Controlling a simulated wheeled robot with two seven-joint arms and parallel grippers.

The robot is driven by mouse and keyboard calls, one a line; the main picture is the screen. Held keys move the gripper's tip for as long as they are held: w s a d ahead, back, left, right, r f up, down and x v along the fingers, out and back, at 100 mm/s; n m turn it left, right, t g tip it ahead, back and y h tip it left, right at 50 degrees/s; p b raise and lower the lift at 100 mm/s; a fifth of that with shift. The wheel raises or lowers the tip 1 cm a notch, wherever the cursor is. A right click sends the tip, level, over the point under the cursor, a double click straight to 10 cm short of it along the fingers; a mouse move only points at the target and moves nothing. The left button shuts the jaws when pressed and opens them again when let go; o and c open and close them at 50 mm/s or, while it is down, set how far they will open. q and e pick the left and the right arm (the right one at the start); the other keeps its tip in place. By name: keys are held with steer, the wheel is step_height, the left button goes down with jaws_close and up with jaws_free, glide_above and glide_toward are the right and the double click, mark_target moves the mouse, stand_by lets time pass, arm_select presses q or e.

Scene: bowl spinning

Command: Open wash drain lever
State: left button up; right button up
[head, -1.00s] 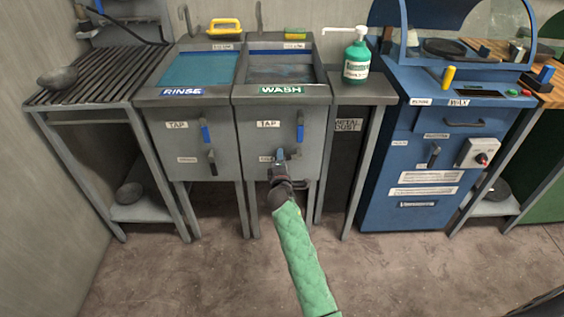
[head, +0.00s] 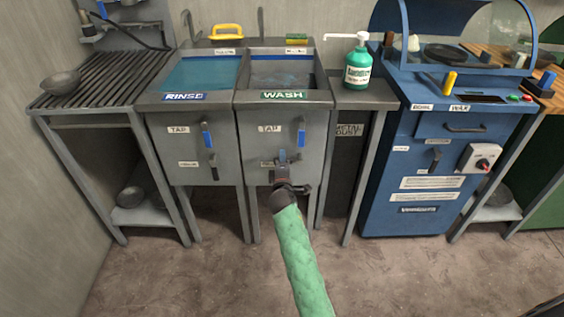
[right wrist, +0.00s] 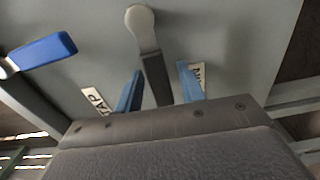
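The wash sink (head: 286,126) has a blue tap lever (head: 301,132) on its front, with a drain lever below it, mostly hidden by my gripper in the head view. In the right wrist view the drain lever (right wrist: 155,72) is dark grey with a pale rounded end. My right gripper (head: 283,157) is at this lever. In the right wrist view its two blue fingers (right wrist: 160,68) are apart, one on each side of the lever's dark arm, with gaps showing. The blue tap lever (right wrist: 42,52) is off to the left there. My left gripper is out of view.
The rinse sink (head: 188,134) stands left, with its own levers. A slatted rack (head: 110,75) with a bowl (head: 61,82) is at far left. A green soap bottle (head: 358,67) and blue wax machine (head: 425,180) are right. The floor in front is clear.

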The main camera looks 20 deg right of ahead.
steer(key=shift+s, duration=0.1)
steer(key=v, duration=0.7)
steer(key=shift+s, duration=0.3)
steer(key=shift+a, duration=0.15)
stand_by(0.4)
